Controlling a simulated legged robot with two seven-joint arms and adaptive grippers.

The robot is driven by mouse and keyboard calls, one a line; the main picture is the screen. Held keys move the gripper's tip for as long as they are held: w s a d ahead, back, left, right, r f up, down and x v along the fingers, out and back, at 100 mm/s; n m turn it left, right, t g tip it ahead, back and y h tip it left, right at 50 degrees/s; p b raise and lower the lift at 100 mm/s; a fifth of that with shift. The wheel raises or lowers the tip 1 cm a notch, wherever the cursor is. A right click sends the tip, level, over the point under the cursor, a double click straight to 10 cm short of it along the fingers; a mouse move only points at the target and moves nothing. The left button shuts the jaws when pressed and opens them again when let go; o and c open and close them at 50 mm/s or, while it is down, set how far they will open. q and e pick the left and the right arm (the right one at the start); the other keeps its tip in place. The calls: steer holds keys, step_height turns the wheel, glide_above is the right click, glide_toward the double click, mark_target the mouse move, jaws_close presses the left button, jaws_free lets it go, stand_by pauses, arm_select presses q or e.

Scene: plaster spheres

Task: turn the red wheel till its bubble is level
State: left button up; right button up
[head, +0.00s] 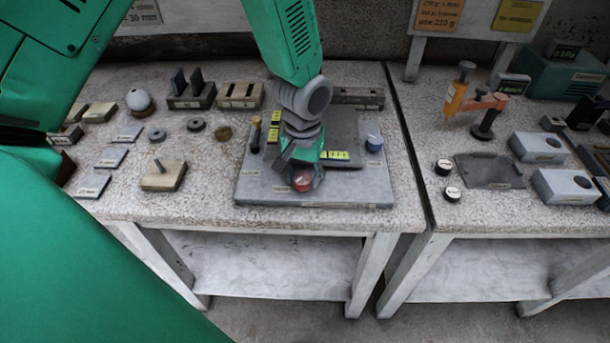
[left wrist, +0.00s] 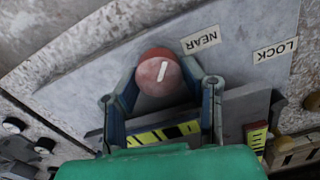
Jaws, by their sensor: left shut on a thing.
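The red wheel (head: 302,183) sits near the front edge of a grey plate (head: 350,192) on the left table. In the left wrist view the red wheel (left wrist: 160,76) shows a slanted white line on top. My left gripper (head: 303,176) comes down over the wheel and is shut on it; in the left wrist view its fingers (left wrist: 161,66) stand on both sides of it. A yellow-and-black vial (head: 335,155) lies behind the wheel, and another (head: 272,134) is to its left. Their bubbles are too small to read. My right gripper is not in view.
A blue knob (head: 374,143) is on the plate's right side, and a dark post with a brass top (head: 256,122) at its left. A wooden block with a pin (head: 163,176) stands left of the plate. A second table (head: 480,215) is at the right.

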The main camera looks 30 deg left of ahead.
arm_select(q)
steer(key=shift+s+a, duration=0.1)
stand_by(0.3)
steer(key=shift+n+p, duration=0.35)
steer(key=shift+n, duration=0.05)
steer(key=n+p, duration=0.2)
steer(key=n, duration=0.1)
steer(key=shift+s+n+p, duration=0.15)
steer(key=shift+n+p, duration=0.2)
steer(key=shift+n, duration=0.05)
steer(key=n+p, duration=0.2)
steer(key=n, duration=0.2)
steer(key=shift+n+p, duration=0.3)
steer(key=shift+f+n+p, duration=0.1)
steer(key=shift+n+p, duration=1)
steer(key=shift+n, duration=1.1)
steer(key=shift+d, duration=0.2)
